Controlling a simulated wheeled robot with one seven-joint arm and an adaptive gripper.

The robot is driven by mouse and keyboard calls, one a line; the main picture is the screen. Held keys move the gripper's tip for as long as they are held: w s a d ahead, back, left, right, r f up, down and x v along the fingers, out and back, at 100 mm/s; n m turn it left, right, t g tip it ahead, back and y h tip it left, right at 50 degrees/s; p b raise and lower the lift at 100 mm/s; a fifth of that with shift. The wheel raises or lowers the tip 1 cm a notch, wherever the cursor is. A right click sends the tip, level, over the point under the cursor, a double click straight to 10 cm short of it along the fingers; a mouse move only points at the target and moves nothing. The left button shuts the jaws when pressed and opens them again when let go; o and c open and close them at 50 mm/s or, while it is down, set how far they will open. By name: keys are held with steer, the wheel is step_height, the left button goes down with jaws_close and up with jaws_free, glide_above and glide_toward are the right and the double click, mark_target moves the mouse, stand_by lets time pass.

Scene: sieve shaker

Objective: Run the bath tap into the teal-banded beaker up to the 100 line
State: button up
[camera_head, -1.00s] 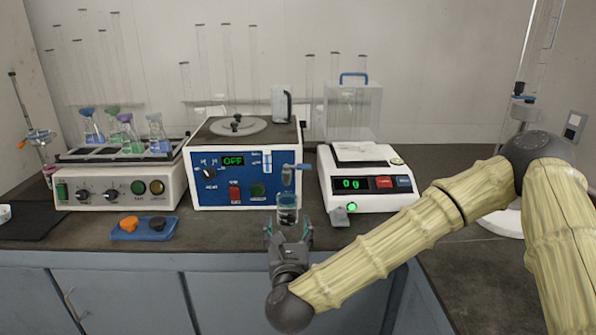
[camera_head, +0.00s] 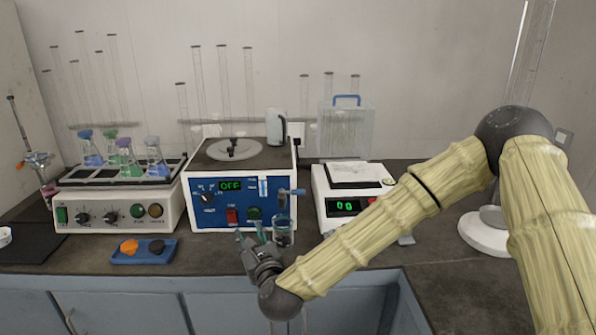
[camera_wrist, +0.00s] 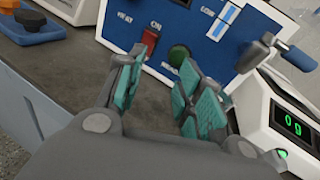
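The beaker (camera_head: 283,236) stands upright below the tap (camera_head: 284,196) at the bath's right front corner. The blue-fronted bath (camera_head: 216,212) reads OFF. My gripper (camera_head: 253,236) is just left of the beaker, apart from it as far as I can tell. In the wrist view my gripper (camera_wrist: 155,85) has its teal-padded fingers spread with nothing between them.
A balance (camera_head: 322,208) stands right of the bath, and a shaker with several flasks (camera_head: 118,216) stands left. A blue tray (camera_head: 170,254) with two knobs lies at the front left. The bench's front edge runs close below my gripper.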

steer(key=w+a+r+n+g+y+p, duration=0.2)
steer(key=a+r+n+g+y+p, duration=0.1)
steer(key=a+n+g+p, duration=0.25)
steer(key=n+g+h+p, duration=0.7)
steer(key=g+h+p, duration=0.1)
steer(key=p, duration=1.3)
glide_toward(299, 191)
steer(key=shift+w+p+x, duration=0.2)
steer(key=shift+p+x, duration=1.9)
steer(key=shift+x, duration=2.15)
steer(key=shift+a, duration=0.1)
jaws_close()
